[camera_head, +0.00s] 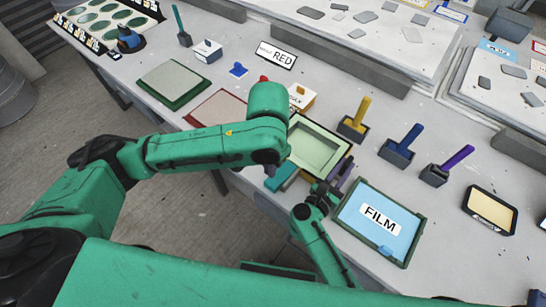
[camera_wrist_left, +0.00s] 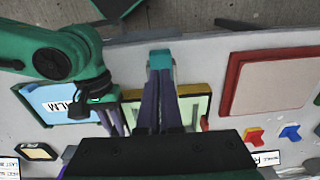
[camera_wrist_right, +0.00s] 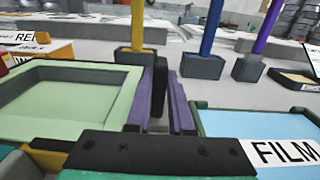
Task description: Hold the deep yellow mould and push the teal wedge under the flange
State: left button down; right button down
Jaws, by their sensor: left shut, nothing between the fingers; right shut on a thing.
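The mould (camera_head: 318,147), with a pale green hollow and a dark rim, sits near the table's front edge. A yellow edge of it shows in the left wrist view (camera_wrist_left: 193,89). The teal wedge (camera_head: 284,177) lies at the mould's front-left side. My left gripper (camera_head: 270,180) is shut and empty, its purple fingertips at the teal wedge (camera_wrist_left: 160,58); I cannot tell whether they touch. How far the wedge reaches under the flange is hidden.
A blue FILM tray (camera_head: 374,222) lies right of the mould. Brushes with yellow (camera_head: 355,121), blue (camera_head: 401,145) and purple (camera_head: 447,165) handles stand behind and to its right. A red-edged panel (camera_head: 216,110) and green-edged panel (camera_head: 173,84) lie left.

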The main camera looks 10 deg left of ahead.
aim_at(275, 179)
pick_arm(q)
jog(key=f, duration=0.3)
jog(key=s+f, duration=0.1)
jog(key=f, duration=0.2)
jog(key=s+a+f, duration=0.1)
jog(key=f, duration=0.2)
jog(key=shift+a+f, duration=0.1)
jog(key=shift+f, duration=0.25)
jog(key=shift+w+d+r, duration=0.1)
jog(key=shift+w+d, duration=0.25)
jog(key=shift+w, duration=0.3)
jog(key=shift+w+d+f, duration=0.1)
jog(key=shift+w+d, duration=0.3)
jog(key=shift+w, duration=0.3)
jog(key=shift+w+d+r, duration=0.1)
jog(key=shift+w+d, duration=0.25)
jog(key=shift+w, duration=0.3)
dwell(3.4)
jog(key=shift+s+a+r, duration=0.25)
jog(key=shift+s+r, duration=0.2)
jog(key=shift+r, duration=0.2)
jog(key=shift+s+a+r, duration=0.3)
jog(key=shift+s+r, duration=0.15)
jog(key=shift+r, duration=0.15)
jog(key=shift+s+a+r, duration=0.25)
jog(key=shift+s+r, duration=0.2)
jog(key=shift+r, duration=0.2)
